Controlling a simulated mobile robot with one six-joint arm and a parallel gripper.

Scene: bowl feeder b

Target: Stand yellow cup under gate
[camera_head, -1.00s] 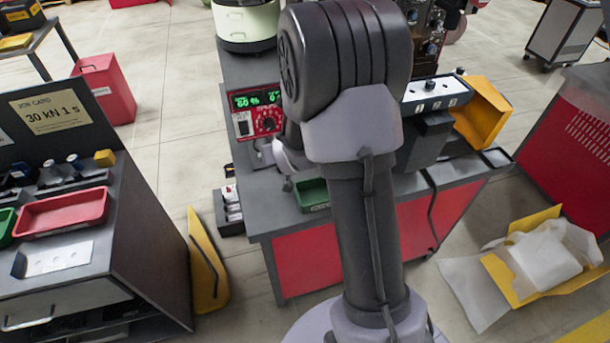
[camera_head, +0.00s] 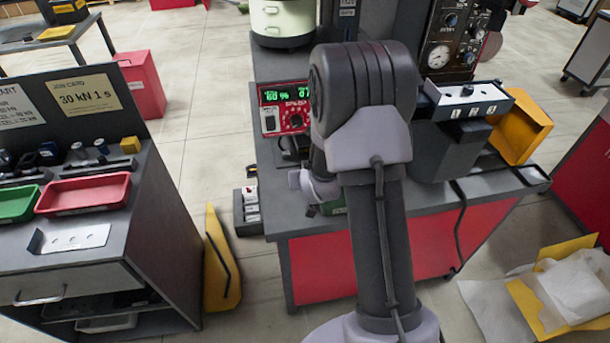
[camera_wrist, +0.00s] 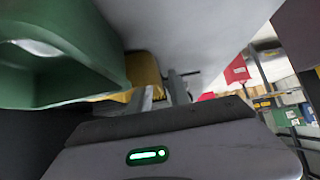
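In the wrist view a yellow rounded object (camera_wrist: 142,68), which may be the yellow cup, shows beyond my fingers, beside a green bin (camera_wrist: 60,50). My gripper (camera_wrist: 164,92) has its two fingers apart, the left one overlapping the yellow object in the picture. I see nothing spanning both fingers. In the head view my arm hides my fingertips and the yellow object. A piece of the green bin (camera_head: 333,208) shows at the table's front edge, beside my wrist.
A red control box (camera_head: 284,108) with green digits stands on the grey table (camera_head: 290,215). A pale green bowl unit (camera_head: 281,22) is behind it. A white-topped box (camera_head: 468,98) and yellow chute (camera_head: 520,125) stand right. A side bench holds a red tray (camera_head: 84,193).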

